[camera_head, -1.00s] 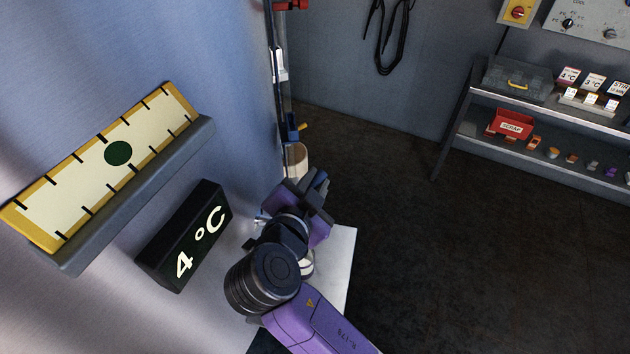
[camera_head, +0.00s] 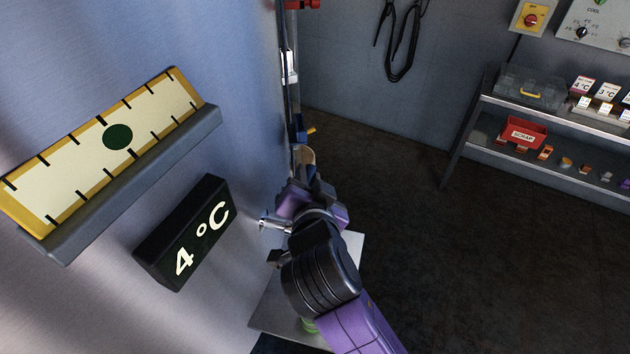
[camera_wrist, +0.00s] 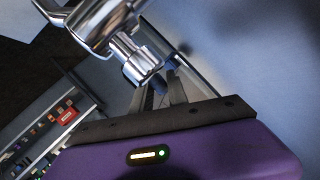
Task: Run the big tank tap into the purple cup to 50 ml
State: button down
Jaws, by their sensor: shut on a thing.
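The big tank's chrome tap (camera_head: 268,222) sticks out from the tank wall. In the wrist view the tap (camera_wrist: 105,28) is close, with its bright collar (camera_wrist: 140,62) just beyond my fingers. My gripper (camera_head: 302,188) is at the tap, below and right of the yellow gauge. In the wrist view my gripper (camera_wrist: 158,92) is shut on a small dark blue piece beside the tap, apparently its handle; the grip is partly hidden. I cannot make out the purple cup. My arm covers much of the space under the tap.
A yellow-framed gauge (camera_head: 155,105) with a green dot and a black "4 °C" display (camera_head: 190,235) are on the tank (camera_head: 245,110). A pale shelf (camera_head: 275,315) lies under my arm, with something green (camera_head: 309,326) on it. A rack with a red scrap bin (camera_head: 523,132) stands right; open floor lies between.

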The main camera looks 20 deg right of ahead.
jog(key=shift+a, duration=0.1)
jog(key=c, duration=1.3)
grip_release()
jog(key=b+v, duration=0.1)
jog(key=v, duration=0.6)
jog(key=shift+s, duration=0.35)
jog(key=shift+a, duration=0.1)
